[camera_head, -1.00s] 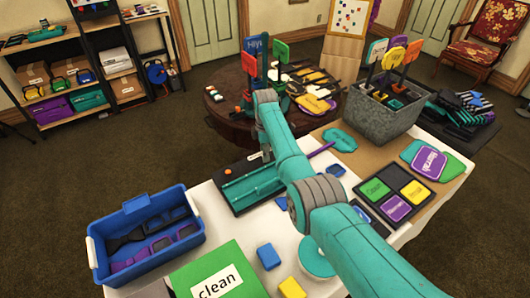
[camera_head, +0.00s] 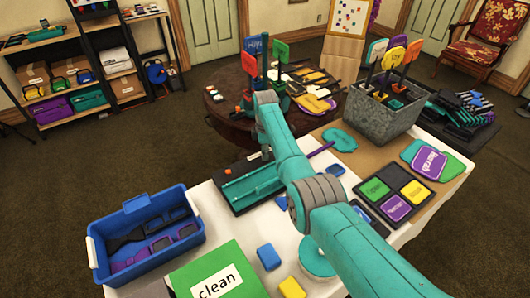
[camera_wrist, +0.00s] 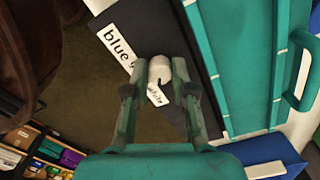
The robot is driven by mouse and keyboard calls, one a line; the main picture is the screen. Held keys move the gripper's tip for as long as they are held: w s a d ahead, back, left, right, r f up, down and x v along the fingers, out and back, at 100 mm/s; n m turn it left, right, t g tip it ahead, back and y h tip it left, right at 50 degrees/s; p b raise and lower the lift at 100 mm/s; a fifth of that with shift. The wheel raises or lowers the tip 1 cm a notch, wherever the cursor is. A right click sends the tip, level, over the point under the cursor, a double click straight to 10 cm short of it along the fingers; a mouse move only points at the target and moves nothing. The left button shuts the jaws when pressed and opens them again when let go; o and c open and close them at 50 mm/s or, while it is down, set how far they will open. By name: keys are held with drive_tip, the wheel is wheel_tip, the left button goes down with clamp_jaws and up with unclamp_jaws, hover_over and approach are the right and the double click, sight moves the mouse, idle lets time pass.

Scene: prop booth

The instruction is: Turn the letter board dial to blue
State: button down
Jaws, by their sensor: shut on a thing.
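The letter board is a dark panel with a teal part; its dark edge (camera_wrist: 205,50) shows in the wrist view, and the board (camera_head: 238,190) lies on the white table in the head view. The dial (camera_wrist: 160,69) is a small pale round knob by the board's edge. My gripper (camera_wrist: 161,74) is shut on the dial, one finger on each side. A white label reading "blue" (camera_wrist: 118,42) is just up and left of the knob. In the head view my arm hides the fingertips and dial.
A blue bin (camera_head: 150,255) and a green "clean" sign (camera_head: 222,275) stand at the near left. A grey metal tub (camera_head: 375,122) is at the back right. A teal handle (camera_wrist: 305,75) lies right of my gripper. A dark round table (camera_head: 225,125) stands beyond.

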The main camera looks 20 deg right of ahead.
drive_tip(key=m, duration=1.1)
drive_tip(key=shift+m, duration=0.4)
drive_tip(key=m, duration=1.1)
drive_tip(key=shift+m, duration=0.3)
drive_tip(key=c, duration=0.9)
unclamp_jaws()
drive_tip(key=shift+c, duration=0.2)
